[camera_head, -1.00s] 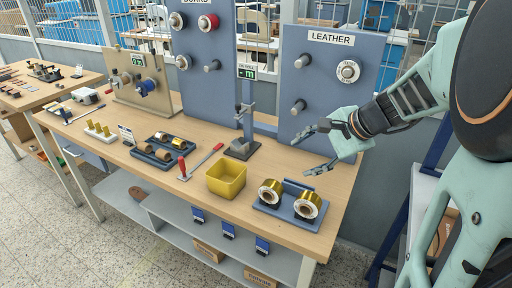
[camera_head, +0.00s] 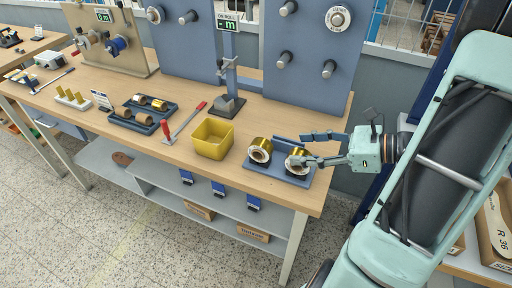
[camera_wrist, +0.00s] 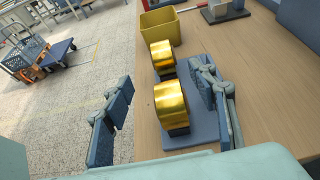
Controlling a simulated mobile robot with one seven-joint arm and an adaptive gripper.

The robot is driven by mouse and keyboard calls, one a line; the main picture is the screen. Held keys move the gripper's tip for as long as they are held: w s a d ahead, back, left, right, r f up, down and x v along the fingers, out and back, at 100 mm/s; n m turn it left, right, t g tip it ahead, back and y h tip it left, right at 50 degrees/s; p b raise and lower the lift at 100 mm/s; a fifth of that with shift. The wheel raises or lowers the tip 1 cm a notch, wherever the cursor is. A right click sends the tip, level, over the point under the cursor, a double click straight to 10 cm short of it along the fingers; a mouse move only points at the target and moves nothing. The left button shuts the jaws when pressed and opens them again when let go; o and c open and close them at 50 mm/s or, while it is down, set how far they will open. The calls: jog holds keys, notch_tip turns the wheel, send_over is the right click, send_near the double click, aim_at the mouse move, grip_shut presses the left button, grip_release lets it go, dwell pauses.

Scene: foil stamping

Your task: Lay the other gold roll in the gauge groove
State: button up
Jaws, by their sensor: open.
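Two gold rolls sit side by side on a blue stand (camera_head: 262,172) at the right end of the bench. The left gold roll (camera_head: 260,149) is the farther one in the wrist view (camera_wrist: 162,56). The right gold roll (camera_head: 297,154) is the nearer one in the wrist view (camera_wrist: 170,100). My gripper (camera_head: 303,148) is open and empty, reaching in from the right. In the wrist view its fingers (camera_wrist: 161,75) appear on either side of the nearer roll; contact is not clear. I cannot tell which fixture is the gauge groove.
A yellow bin (camera_head: 213,137) stands left of the stand. Farther left are a red-handled lever (camera_head: 167,132) and dark trays (camera_head: 158,125) holding brown and gold rolls. A pegged blue panel (camera_head: 305,75) rises behind.

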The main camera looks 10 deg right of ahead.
aim_at(267, 145)
jog(key=x, duration=0.5)
jog(key=shift+r, duration=0.1)
jog(key=shift+w+r+x, duration=0.1)
jog(key=shift+x, duration=1.3)
jog(key=shift+w+r+x, duration=0.1)
jog(key=shift+w+x, duration=0.05)
jog(key=shift+x, duration=1.25)
jog(key=c, duration=1.3)
jog(key=shift+r+p, duration=0.15)
jog(key=shift+p, duration=0.15)
